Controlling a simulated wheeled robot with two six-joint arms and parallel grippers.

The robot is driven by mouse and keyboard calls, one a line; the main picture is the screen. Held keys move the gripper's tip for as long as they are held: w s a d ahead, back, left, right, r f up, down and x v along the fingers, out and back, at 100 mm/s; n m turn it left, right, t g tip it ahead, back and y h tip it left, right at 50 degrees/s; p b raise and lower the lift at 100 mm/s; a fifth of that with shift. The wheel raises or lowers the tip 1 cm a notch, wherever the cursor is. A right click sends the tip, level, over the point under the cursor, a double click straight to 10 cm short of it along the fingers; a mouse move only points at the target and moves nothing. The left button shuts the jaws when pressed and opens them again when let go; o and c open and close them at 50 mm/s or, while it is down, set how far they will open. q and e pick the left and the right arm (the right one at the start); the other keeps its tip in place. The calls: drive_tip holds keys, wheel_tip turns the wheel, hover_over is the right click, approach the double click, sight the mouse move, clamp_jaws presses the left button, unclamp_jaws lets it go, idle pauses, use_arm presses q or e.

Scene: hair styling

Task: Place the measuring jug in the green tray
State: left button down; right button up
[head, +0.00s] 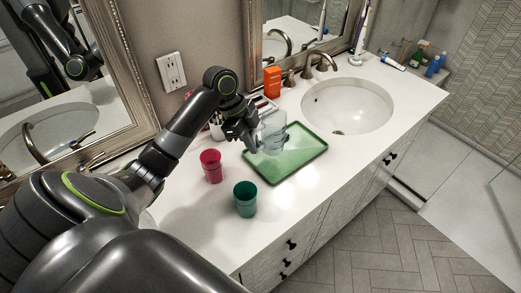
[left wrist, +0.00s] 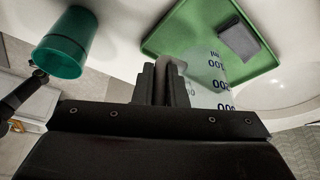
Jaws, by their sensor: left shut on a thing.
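The clear measuring jug (head: 272,130) is at the left part of the green tray (head: 298,158) in the head view. My left gripper (head: 252,140) is shut on the jug's left side. In the left wrist view the shut fingers (left wrist: 163,82) grip its edge, and the jug's wall (left wrist: 212,72) shows dark volume marks. The tray's green floor (left wrist: 185,32) is beyond it. I cannot tell whether the jug touches the tray floor. A small dark grey block (left wrist: 238,38) lies in the tray. My right gripper is not in view.
An orange box (head: 272,82) stands behind the tray. The sink (head: 347,105) is to the right. The teal cup also shows in the left wrist view (left wrist: 66,42).

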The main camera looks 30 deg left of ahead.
use_arm(q)
drive_tip(key=shift+f, duration=0.8)
wheel_tip(320, 180, down, 4)
drive_tip(key=shift+w+r+p, duration=0.1)
drive_tip(key=shift+r+p, duration=0.05)
drive_tip(key=shift+p, duration=0.2)
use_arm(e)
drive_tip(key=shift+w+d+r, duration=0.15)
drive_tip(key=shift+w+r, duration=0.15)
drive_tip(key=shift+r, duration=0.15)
use_arm(q)
drive_tip(key=c, duration=1.9)
unclamp_jaws()
drive_tip(key=shift+f, duration=0.2)
drive_tip(key=o, duration=0.4)
drive_tip(key=shift+o, duration=0.2)
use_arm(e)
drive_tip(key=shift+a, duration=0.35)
